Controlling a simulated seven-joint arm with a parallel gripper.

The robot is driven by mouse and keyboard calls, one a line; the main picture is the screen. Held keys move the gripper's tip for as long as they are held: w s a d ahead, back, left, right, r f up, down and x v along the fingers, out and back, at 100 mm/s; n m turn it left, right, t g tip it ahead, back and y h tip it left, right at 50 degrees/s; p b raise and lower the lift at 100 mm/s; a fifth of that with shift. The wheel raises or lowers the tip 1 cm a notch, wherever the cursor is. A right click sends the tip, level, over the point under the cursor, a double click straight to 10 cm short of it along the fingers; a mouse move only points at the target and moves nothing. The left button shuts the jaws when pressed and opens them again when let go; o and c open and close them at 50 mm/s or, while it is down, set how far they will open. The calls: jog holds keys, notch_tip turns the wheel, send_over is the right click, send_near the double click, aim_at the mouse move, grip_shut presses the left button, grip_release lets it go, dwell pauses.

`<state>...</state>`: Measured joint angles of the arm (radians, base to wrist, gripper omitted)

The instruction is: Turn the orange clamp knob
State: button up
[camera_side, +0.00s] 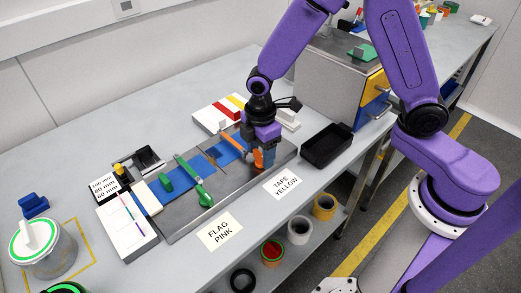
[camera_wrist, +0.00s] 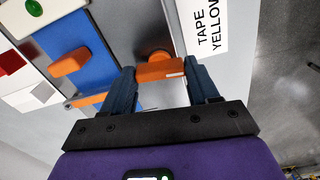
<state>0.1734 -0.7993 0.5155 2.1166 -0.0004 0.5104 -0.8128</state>
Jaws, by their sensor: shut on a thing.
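The orange clamp knob (camera_wrist: 160,70) is between the two dark blue fingers of my gripper (camera_wrist: 163,88) in the wrist view. The fingers are shut on it, one on each side. In the side view my gripper (camera_side: 263,158) is low over the right part of the metal plate (camera_side: 202,203). There the knob is mostly hidden by the fingers. An orange clamp bar (camera_side: 231,143) lies across the blue strip (camera_side: 222,153) left of the gripper. An orange piece (camera_wrist: 72,61) also shows on the blue strip in the wrist view.
A green clamp (camera_side: 191,177) stands on the plate to the left. A black tray (camera_side: 326,146) is close on the right. The "TAPE YELLOW" label (camera_side: 283,184) and "FLAG PINK" label (camera_side: 219,231) lie along the front. A grey box (camera_side: 322,80) stands behind.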

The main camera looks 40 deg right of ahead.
jog(key=shift+n, duration=0.7)
jog(key=shift+a+n, duration=0.25)
jog(key=shift+n, duration=0.05)
jog(key=o, duration=1.1)
jog(key=shift+c, duration=0.2)
jog(key=shift+r, duration=0.1)
jog(key=shift+w+r, duration=0.1)
jog(key=shift+r, duration=0.4)
jog(key=shift+s+d+r, duration=0.15)
jog(key=shift+d+r, duration=0.05)
jog(key=shift+r, duration=1.5)
jog(key=shift+s+d+r, duration=0.1)
jog(key=shift+d+r, duration=0.05)
jog(key=shift+r, duration=1.55)
jog(key=shift+s, duration=0.1)
